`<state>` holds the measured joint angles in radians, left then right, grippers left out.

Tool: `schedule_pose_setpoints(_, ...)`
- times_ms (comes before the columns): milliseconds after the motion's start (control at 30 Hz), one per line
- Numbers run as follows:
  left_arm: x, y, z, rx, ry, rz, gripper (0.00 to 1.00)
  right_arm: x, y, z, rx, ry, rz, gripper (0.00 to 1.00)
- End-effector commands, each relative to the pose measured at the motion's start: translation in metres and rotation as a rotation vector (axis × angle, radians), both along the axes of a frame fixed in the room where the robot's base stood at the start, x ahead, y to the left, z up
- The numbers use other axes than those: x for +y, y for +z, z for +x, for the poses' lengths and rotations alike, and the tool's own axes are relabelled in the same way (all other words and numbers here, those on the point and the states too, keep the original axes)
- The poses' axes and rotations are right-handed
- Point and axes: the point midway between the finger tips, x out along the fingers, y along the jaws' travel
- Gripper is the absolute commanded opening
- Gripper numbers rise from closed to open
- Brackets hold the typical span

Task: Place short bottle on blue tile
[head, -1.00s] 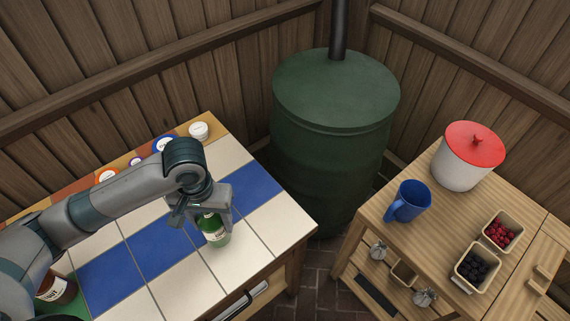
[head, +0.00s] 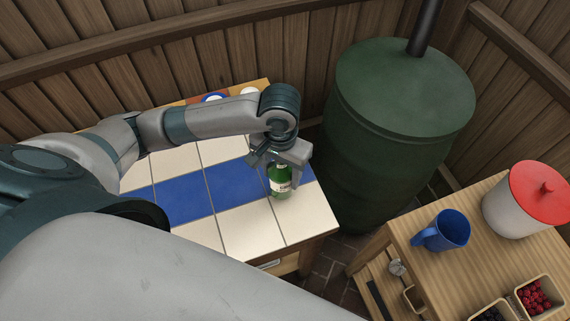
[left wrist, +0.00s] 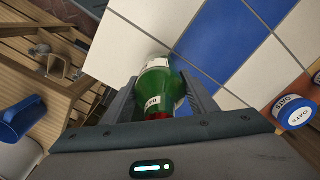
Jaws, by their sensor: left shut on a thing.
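A short green bottle (head: 280,184) with a pale label and red top is upright between the fingers of my left gripper (head: 283,166), which is shut on it. The left wrist view shows the bottle (left wrist: 157,88) between both fingers. In the head view it covers part of the line between the blue tiles (head: 235,185) and the front white tiles. In the left wrist view the bottle's base appears against white tile, beside the blue tile (left wrist: 215,45). I cannot tell whether the base touches the table. My right gripper is not in view.
White tiles (head: 303,222) lie in front of the blue row. Jars, one white-lidded (head: 248,92), stand along the back edge. A green barrel (head: 400,100) stands right of the table. A side table holds a blue mug (head: 447,231), a red-lidded pot (head: 520,205) and berry boxes (head: 537,297).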

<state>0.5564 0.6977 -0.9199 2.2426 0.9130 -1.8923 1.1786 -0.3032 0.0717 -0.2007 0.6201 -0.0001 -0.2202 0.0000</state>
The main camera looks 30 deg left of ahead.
Motion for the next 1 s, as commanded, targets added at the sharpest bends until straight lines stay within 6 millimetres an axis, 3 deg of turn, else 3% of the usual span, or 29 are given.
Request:
schedule_pose_setpoints(167, -0.003, 0.004, 0.002, -0.002, -0.044, -0.003, 0.12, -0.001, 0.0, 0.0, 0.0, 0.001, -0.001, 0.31)
schedule_pose_setpoints(367, -0.012, 0.015, 0.005, -0.006, -0.233, -0.011, 0.12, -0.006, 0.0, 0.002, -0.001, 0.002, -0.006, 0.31)
schedule_pose_setpoints(1000, -0.055, 0.083, 0.014, -0.01, -1.425, -0.005, 0.12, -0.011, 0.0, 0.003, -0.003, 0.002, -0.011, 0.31)
